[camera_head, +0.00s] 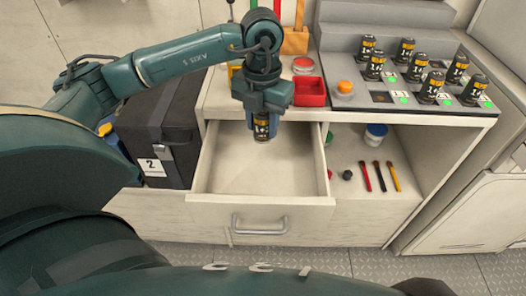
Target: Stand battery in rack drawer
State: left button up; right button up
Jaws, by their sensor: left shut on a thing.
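My left gripper (263,113) points down over the open drawer (263,203) and is shut on a dark battery (262,134) with a yellow-orange band. The battery looks upright; its upper part is hidden by the fingers. Its lower end shows against the drawer's back part, and I cannot tell whether it touches the floor. The drawer's visible floor is bare. Several similar batteries (429,87) stand upright in the grey rack (383,98) on the counter at right, with green marks beside some of them. My right gripper is not in view.
A black case (166,127) labelled 2 stands left of the drawer. The open shelf right of it holds a blue-lidded jar (375,135) and red, dark and yellow-handled tools (379,176).

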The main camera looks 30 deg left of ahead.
pick_arm(q)
notch_tip(320, 180, down, 10)
jog(key=shift+r+b, duration=0.25)
jog(key=shift+b, duration=0.05)
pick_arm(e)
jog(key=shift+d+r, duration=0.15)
pick_arm(q)
jog(key=shift+f, duration=0.1)
jog(key=o, duration=0.6)
jog(key=shift+f, duration=0.1)
jog(key=o, duration=0.5)
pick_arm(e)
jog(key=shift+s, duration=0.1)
